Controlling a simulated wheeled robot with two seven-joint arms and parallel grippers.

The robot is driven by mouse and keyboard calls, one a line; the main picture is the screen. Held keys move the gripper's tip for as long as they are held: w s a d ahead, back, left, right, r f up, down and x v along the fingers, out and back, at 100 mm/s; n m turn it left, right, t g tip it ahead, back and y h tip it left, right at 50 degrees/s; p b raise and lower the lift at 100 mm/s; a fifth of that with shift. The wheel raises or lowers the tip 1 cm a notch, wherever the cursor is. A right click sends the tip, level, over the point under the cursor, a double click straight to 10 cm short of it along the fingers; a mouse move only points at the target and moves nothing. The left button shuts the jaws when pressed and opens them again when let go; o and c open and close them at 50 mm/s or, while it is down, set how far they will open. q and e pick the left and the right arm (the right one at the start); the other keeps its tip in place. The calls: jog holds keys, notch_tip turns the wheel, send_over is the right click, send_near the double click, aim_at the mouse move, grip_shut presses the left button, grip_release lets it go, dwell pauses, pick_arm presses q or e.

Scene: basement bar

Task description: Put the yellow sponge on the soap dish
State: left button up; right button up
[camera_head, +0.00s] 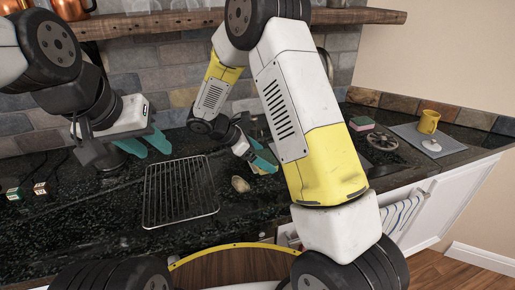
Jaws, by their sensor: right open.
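My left gripper (146,145) is over the back left of the dark counter, its two teal fingers apart with nothing seen between them. My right gripper (263,159) is open, with its teal fingers low over the counter behind my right arm. A small tan, rounded object (240,184) lies on the counter just in front of my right gripper, apart from it. I cannot tell whether this is the sponge or the soap dish. No clearly yellow sponge shows. My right arm hides part of the counter.
A wire rack (181,215) lies left of the tan object. To the right are a pink and green block (362,124), a round metal piece (381,141), and a grey mat (408,131) bearing a yellow mug (429,121) and a small white object (432,145). Small boxes (40,188) stand far left.

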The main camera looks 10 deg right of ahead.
jog(key=v, duration=1)
jog(key=s+d+r+m+t+y, duration=0.2)
jog(key=s+d+r+m+y, duration=0.3)
jog(key=s+r+m, duration=0.2)
jog(key=s+d+r+m+t+y, duration=0.2)
jog(key=s+d+r+m+y, duration=0.3)
jog(key=s+m, duration=0.7)
notch_tip(320, 180, up, 3)
jog(key=s+y, duration=0.1)
jog(key=s, duration=0.1)
jog(key=shift+s+d+m, duration=0.15)
jog(key=shift+s+m, duration=0.15)
